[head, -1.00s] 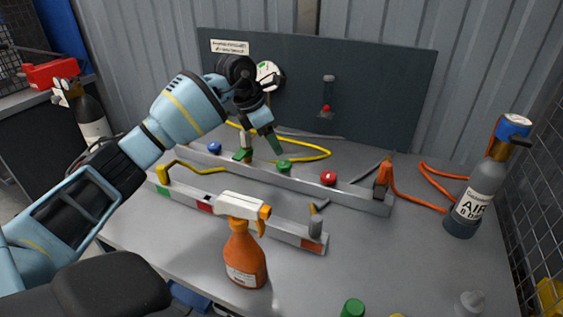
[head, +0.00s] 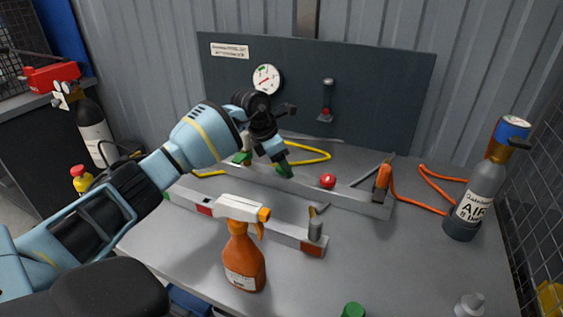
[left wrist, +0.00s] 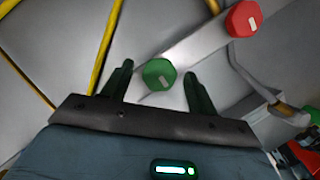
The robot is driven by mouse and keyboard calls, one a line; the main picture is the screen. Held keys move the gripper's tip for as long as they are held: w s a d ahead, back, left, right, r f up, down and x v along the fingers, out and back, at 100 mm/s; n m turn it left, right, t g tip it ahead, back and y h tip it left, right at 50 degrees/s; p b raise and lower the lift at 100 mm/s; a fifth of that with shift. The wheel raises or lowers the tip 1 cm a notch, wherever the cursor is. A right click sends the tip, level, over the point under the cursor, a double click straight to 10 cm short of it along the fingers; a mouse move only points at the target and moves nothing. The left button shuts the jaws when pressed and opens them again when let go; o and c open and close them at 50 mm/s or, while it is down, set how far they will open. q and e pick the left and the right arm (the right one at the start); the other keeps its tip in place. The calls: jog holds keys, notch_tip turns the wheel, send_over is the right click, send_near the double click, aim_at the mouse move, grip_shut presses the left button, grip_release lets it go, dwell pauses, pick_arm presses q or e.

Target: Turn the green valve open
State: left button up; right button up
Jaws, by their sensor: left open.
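The green valve (left wrist: 160,73) is a round knob with a pale mark on top, on a grey rail (head: 350,201). In the left wrist view it sits between the two fingertips of my left gripper (left wrist: 158,72), with a gap to each side. In the head view the left gripper (head: 284,170) points down at the valve's place on the rail and mostly hides it. The gripper is open. I cannot tell whether the fingers reach down beside the knob. My right gripper is not in view.
A red knob (head: 327,180) stands on the same rail to the right; the blue knob is hidden. An orange spray bottle (head: 243,262) and a lower rail (head: 285,233) stand in front. A gas cylinder (head: 470,205) stands at right.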

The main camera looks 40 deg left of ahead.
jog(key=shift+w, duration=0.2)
pick_arm(q)
jog(key=shift+c, duration=1.2)
jog(key=c, duration=0.8)
jog(key=shift+o, duration=0.2)
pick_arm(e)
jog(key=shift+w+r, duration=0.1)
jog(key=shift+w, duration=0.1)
pick_arm(q)
jog(key=shift+r, duration=0.1)
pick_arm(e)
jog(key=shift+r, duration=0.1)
